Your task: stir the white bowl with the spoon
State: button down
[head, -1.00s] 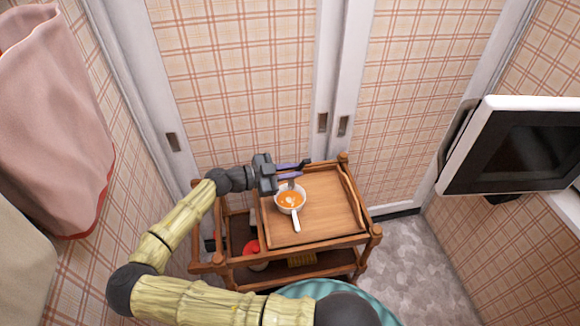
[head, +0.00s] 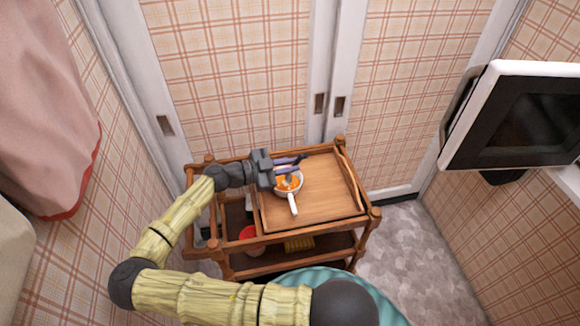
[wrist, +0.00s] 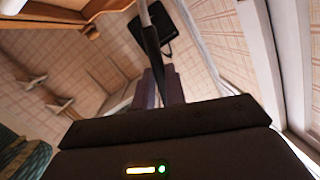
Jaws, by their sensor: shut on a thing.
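The white bowl (head: 299,187) holds orange contents and has a white handle pointing toward me. It stands on the wooden top of a cart in the head view. My gripper (head: 291,164) is over the far side of the bowl, its purple fingers hiding part of the rim. In the wrist view the fingers (wrist: 159,88) are shut on the spoon (wrist: 151,42), which has a dark handle and a paler far part. The spoon's lower end goes down into the bowl; its tip is hidden.
The brown wooden cart (head: 325,190) has a raised rail on its right and a lower shelf with a red item (head: 248,232). Plaid doors stand close behind it. Open floor lies right of the cart.

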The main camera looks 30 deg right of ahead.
jog(key=shift+w+a+f+b, duration=0.1)
jog(key=shift+w+f+b, duration=0.25)
jog(key=shift+f+b, duration=0.5)
jog(key=shift+w+a+f+b, duration=0.1)
jog(key=shift+w+f+b, duration=0.2)
jog(key=shift+f+b, duration=0.5)
jog(key=shift+d, duration=0.1)
